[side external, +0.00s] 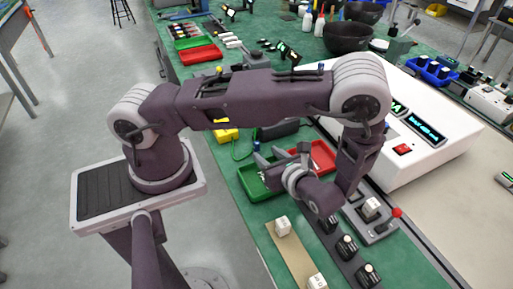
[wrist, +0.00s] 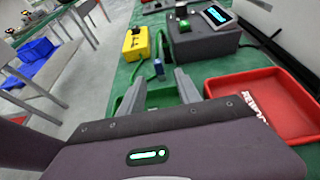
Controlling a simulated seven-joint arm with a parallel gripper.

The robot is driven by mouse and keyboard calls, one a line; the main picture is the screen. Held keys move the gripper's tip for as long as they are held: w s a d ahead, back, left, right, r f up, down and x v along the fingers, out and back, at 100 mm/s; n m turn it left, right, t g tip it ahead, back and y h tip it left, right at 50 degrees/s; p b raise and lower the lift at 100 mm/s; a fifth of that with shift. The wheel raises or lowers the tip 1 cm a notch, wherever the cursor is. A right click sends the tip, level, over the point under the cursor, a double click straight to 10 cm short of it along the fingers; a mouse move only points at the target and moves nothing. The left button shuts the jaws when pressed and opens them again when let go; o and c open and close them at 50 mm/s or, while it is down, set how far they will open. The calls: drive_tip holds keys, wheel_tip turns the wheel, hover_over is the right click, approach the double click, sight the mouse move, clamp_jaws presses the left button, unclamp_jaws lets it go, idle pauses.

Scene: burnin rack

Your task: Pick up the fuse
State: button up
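My gripper (side external: 281,154) is open in the side external view, its fingers spread above the green tray (side external: 248,188) and beside the red tray (side external: 322,154). In the wrist view, the two fingers of my gripper (wrist: 158,82) stand apart with nothing held between them. The green tray is partly hidden by my gripper in both views. The red tray (wrist: 225,90) shows at the right of the wrist view with a small white patterned item (wrist: 255,108) in it. I cannot pick out the fuse for certain in either view.
A small blue-topped post (wrist: 158,67) stands beyond the fingertips. A yellow box (wrist: 136,43) and a dark grey device (wrist: 208,38) stand farther back. A large white instrument (side external: 400,130) is at the right. White blocks (side external: 283,226) and black switches (side external: 346,246) are at the front.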

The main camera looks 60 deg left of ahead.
sight(258, 148)
drive_tip(key=x, duration=0.7)
drive_tip(key=shift+s+a+f, duration=0.1)
drive_tip(key=shift+a+f, duration=0.05)
drive_tip(key=shift+a, duration=0.1)
clamp_jaws()
